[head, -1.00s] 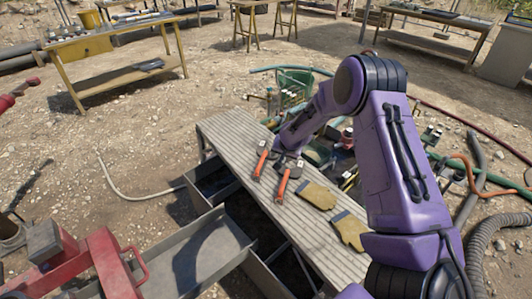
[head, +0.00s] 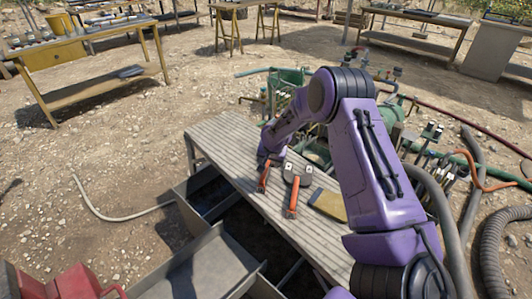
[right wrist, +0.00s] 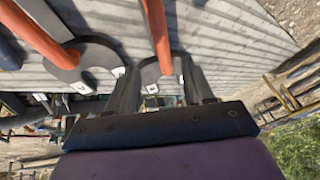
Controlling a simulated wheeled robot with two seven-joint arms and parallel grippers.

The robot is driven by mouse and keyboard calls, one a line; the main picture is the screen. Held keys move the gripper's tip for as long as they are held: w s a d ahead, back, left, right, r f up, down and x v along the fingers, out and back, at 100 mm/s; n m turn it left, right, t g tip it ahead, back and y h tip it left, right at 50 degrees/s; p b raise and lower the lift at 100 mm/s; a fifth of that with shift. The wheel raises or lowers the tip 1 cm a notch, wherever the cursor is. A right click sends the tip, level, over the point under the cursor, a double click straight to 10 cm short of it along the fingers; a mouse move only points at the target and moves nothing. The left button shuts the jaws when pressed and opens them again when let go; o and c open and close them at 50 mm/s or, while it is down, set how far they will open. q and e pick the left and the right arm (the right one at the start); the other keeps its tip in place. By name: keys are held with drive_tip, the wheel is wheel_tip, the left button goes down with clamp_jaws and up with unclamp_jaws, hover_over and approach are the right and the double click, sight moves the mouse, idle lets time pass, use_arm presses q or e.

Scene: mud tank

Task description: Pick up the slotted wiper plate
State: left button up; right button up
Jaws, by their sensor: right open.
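Two dark flat plates with orange handles lie on the ribbed grey bench. In the head view, the left plate's orange handle (head: 264,178) runs out from under my right gripper (head: 271,157). The other plate (head: 297,172) lies just right of it. In the right wrist view, one plate (right wrist: 157,74) shows between the spread fingers of my right gripper (right wrist: 160,78), and the other plate (right wrist: 80,62) is to the left. The fingers stand apart and hold nothing. I cannot clearly see the slots, nor whether the fingers touch the plate. My left gripper is out of view.
The bench (head: 225,138) also bears a tan pad (head: 328,204) right of the plates. Green pipework (head: 290,78) and hoses (head: 490,245) crowd behind and to the right. Grey metal troughs (head: 195,270) stand in front. The bench's left end is clear.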

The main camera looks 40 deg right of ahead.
sight(267, 165)
drive_tip(key=x, duration=0.9)
drive_tip(key=shift+w+d+r, duration=0.15)
drive_tip(key=shift+w+d, duration=0.2)
drive_tip(key=shift+w, duration=0.1)
drive_tip(key=shift+r, duration=0.1)
clamp_jaws()
